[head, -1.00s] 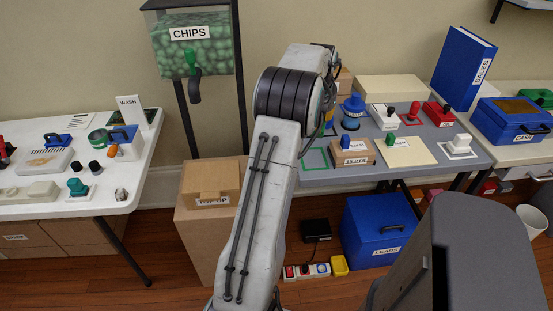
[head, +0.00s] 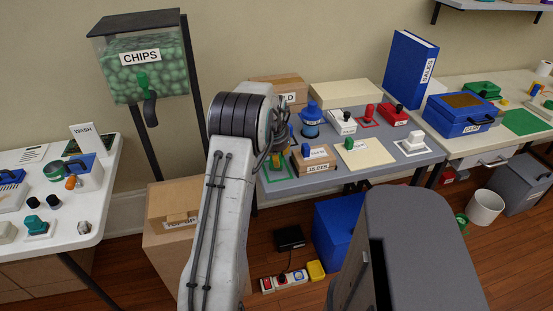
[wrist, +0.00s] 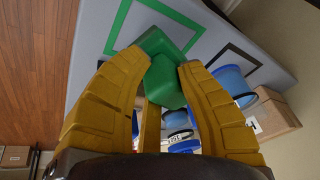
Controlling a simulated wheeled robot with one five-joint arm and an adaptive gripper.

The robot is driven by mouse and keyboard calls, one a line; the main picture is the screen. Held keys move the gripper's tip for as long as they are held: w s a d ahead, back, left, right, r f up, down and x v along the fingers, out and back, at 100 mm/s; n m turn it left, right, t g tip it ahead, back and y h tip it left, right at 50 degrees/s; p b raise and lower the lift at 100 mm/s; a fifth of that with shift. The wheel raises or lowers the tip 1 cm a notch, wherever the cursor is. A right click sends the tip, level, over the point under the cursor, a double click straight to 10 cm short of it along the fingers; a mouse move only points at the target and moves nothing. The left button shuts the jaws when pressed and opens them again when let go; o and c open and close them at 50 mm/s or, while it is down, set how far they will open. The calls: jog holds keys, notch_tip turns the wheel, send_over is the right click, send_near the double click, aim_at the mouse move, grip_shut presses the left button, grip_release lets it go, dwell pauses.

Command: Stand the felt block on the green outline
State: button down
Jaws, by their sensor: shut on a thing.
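My gripper (wrist: 163,66) has yellow fingers and is shut on a green block, the felt block (wrist: 158,46), in the wrist view. The block has a broad outer end and a narrower part between the fingers. The green outline (wrist: 119,28) lies on the grey table beyond it, partly covered by the block in this view. In the head view the green outline (head: 281,179) is at the table's left end. My gripper (head: 276,160) shows there as a small yellow patch over the outline, mostly behind my arm. Whether the block touches the table cannot be told.
A blue-topped jar (head: 310,122) and a box with a white label (head: 313,160) stand close right of the outline. A cream pad (head: 366,153) and red and white stampers lie farther right. The CHIPS dispenser (head: 143,70) stands left of the table.

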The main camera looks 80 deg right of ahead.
jog(key=shift+f, duration=1.05)
jog(key=shift+f, duration=0.2)
jog(key=c, duration=0.9)
grip_release()
jog(key=shift+r, duration=0.1)
jog(key=shift+r, duration=0.35)
jog(key=b+v, duration=0.2)
jog(key=v, duration=0.9)
jog(key=shift+a+r+b, duration=0.1)
jog(key=shift+r+b, duration=0.15)
jog(key=shift+b, duration=0.15)
jog(key=shift+w, duration=0.1)
